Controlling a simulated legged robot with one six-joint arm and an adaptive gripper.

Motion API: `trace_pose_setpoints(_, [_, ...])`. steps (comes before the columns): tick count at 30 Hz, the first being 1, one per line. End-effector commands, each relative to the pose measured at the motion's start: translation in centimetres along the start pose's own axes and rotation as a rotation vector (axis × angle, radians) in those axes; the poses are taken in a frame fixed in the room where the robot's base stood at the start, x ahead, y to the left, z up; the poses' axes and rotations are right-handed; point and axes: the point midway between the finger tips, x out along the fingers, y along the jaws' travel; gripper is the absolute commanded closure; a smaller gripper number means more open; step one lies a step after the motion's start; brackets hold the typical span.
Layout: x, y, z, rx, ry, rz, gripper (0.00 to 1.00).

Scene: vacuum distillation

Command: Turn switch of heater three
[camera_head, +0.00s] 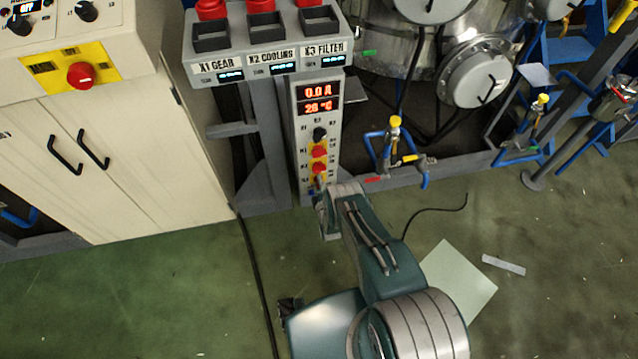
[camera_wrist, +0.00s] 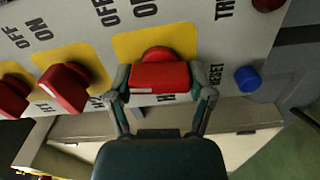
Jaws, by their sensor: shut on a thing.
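A narrow grey control panel (camera_head: 301,135) stands under the shelf in the head view, with a black knob and red switches on yellow plates down its front. In the wrist view the near red switch (camera_wrist: 160,75), which I take as heater three's, sits on its yellow plate (camera_wrist: 184,40) between the two fingers of my gripper (camera_wrist: 160,84). The fingers are closed on its sides. Two more red switches, a middle one (camera_wrist: 65,88) and a far one (camera_wrist: 12,100), show to the left. In the head view my gripper (camera_head: 322,184) hides the panel's lower part.
A blue reset button (camera_wrist: 248,79) is close to the right finger. The panel's display (camera_head: 318,98) reads 0.0 A and 20 °C. A beige cabinet (camera_head: 130,150) stands left; blue pipework with a yellow-handled valve (camera_head: 394,122) is right.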

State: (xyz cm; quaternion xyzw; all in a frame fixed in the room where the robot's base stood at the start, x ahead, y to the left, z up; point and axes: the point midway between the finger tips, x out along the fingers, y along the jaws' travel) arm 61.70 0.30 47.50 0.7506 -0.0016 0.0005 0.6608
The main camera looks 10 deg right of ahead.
Motion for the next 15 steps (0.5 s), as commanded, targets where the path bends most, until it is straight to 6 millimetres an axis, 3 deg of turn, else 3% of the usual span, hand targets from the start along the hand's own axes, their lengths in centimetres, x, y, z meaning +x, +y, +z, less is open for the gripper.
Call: trace_pose_setpoints(15, [-0.23,-0.44,-0.38,-0.143,0.011,-0.011,0.79])
